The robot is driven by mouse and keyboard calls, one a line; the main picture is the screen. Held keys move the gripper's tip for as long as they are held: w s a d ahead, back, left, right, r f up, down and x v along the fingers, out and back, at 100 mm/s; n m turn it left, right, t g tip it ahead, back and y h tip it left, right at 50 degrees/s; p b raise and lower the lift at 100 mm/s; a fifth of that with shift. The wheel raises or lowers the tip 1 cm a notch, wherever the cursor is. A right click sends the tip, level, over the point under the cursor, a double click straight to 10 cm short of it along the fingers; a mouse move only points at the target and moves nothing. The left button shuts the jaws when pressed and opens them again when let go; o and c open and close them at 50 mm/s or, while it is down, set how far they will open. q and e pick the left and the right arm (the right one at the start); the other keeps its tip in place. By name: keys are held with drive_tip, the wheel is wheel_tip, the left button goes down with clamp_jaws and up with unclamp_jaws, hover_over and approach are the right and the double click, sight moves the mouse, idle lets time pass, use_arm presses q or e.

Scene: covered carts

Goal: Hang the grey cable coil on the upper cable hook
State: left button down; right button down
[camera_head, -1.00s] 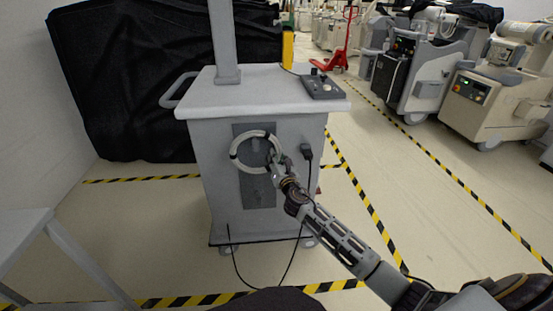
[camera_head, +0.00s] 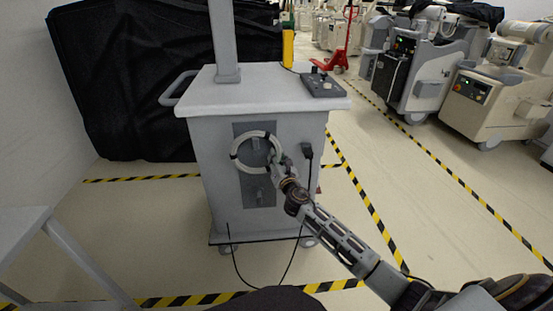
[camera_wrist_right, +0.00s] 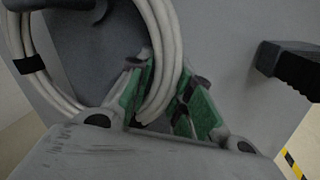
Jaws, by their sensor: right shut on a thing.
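The grey cable coil (camera_head: 236,154) is a pale ring with dark ties. It is upright in front of the dark panel (camera_head: 268,185) on the cart's front face. My right gripper (camera_head: 274,165) is shut on the coil's lower right side. In the right wrist view, the coil's strands (camera_wrist_right: 165,45) pass between the green finger pads of the gripper (camera_wrist_right: 162,108). The lower hook (camera_head: 259,196) shows bare on the panel below the coil. The upper hook is not clear behind the ring, and I cannot tell whether the coil touches it. My left gripper is out of view.
The grey cart (camera_head: 215,105) carries a post and a control box (camera_head: 322,85). A dark plug-like block (camera_head: 307,150) sticks out right of the coil, with a black cable hanging down. A pale table (camera_head: 25,222) stands at the left. Black-and-yellow tape marks the floor.

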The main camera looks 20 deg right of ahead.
drive_tip(key=c, duration=1.2)
unclamp_jaws()
drive_tip(key=shift+s, duration=0.2)
drive_tip(key=shift+s+a+f, duration=0.15)
drive_tip(key=shift+s+a, duration=0.05)
drive_tip(key=shift+s, duration=1.7)
drive_tip(key=shift+s+a+f, duration=0.1)
drive_tip(key=shift+s+a, duration=0.05)
drive_tip(key=shift+s, duration=1.8)
drive_tip(key=shift+s+a+f, duration=0.15)
drive_tip(key=shift+s+a, duration=0.05)
drive_tip(key=shift+s, duration=1.7)
